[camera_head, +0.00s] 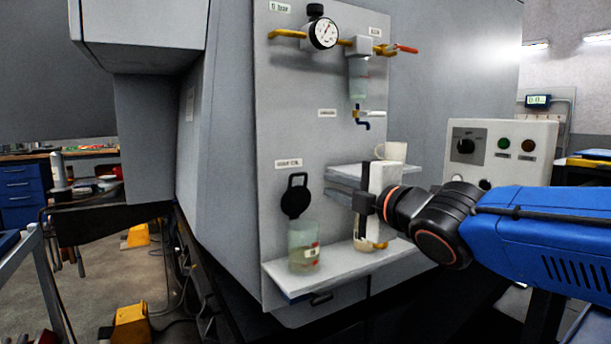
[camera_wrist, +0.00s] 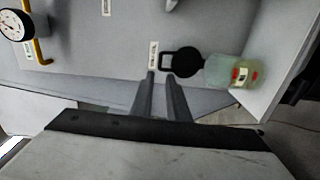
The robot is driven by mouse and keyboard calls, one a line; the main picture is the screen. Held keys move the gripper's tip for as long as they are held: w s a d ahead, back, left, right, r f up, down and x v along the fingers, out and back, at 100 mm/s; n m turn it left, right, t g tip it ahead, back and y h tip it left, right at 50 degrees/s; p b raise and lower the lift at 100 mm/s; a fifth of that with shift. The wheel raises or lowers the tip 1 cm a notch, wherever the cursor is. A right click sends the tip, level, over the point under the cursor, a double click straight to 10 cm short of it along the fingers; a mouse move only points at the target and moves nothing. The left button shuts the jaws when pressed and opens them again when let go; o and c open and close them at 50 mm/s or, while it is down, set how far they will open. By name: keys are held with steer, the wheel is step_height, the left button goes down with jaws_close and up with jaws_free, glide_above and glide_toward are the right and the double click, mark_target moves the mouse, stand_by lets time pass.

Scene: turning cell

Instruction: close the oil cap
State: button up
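The black round oil cap (camera_head: 296,200) with a loop handle stands raised against the grey panel, above the translucent oil reservoir (camera_head: 304,248). The reservoir's top looks uncovered. In the wrist view the cap (camera_wrist: 188,62) and the reservoir (camera_wrist: 228,72) lie beyond my fingertips, right of centre. My gripper (camera_head: 332,190) is to the right of the cap in the head view, with its fingers pointing left. In the wrist view my gripper (camera_wrist: 161,76) shows two parallel fingers with a gap and nothing between them. The fingertips appear close to the cap's loop but apart from it.
A white shelf (camera_head: 345,266) carries the reservoir and another jar (camera_head: 361,243) partly hidden behind my gripper. A mug (camera_head: 391,152) sits on a higher shelf. A pressure gauge (camera_head: 323,34) and yellow pipes are above. A control box (camera_head: 500,150) stands at right.

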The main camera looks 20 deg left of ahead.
mark_target(300, 175)
steer(key=x, duration=1.5)
jaws_close()
